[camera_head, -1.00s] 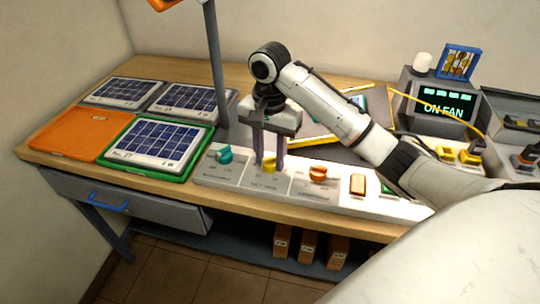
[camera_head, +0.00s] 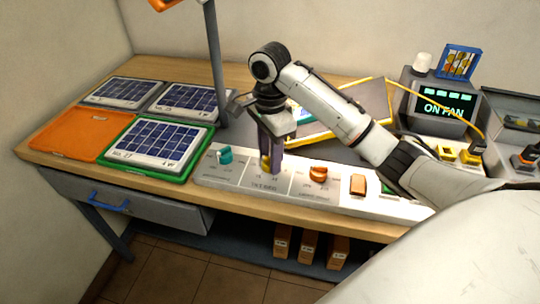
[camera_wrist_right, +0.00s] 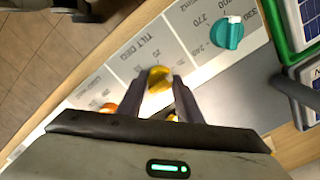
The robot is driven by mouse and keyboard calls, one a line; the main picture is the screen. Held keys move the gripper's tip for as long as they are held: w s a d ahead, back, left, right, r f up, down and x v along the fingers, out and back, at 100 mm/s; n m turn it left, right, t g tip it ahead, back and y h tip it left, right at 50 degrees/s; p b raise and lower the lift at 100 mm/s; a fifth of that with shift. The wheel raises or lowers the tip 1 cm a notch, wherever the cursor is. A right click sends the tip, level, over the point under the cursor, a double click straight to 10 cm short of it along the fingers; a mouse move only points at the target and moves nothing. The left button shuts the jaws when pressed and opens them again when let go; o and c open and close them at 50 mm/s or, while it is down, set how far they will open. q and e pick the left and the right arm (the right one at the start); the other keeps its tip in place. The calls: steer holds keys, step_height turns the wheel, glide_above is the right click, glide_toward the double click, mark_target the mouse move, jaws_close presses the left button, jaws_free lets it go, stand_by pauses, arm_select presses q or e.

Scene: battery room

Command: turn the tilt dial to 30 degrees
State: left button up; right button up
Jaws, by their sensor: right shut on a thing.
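The yellow tilt dial (camera_head: 265,163) sits on the white control panel (camera_head: 235,175) at the front of the bench, between a teal dial (camera_head: 225,155) and an orange dial (camera_head: 318,173). My right gripper (camera_head: 270,168) points down over the tilt dial and is shut on it. The right wrist view shows the yellow dial (camera_wrist_right: 159,78) between the two fingertips, beside the printed words TILT DEG. The fingers hide part of the scale, so I cannot read the dial's angle. My left gripper is out of view.
Solar panels (camera_head: 160,140) and an orange tray (camera_head: 75,133) lie on the left of the bench. A display reading ON FAN (camera_head: 443,105) stands at the right.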

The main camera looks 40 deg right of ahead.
steer(key=shift+w+d+r, duration=0.1)
steer(key=shift+r, duration=0.05)
steer(key=o, duration=1)
steer(key=shift+o, duration=0.2)
step_height(320, 180, up, 10)
stand_by(0.5)
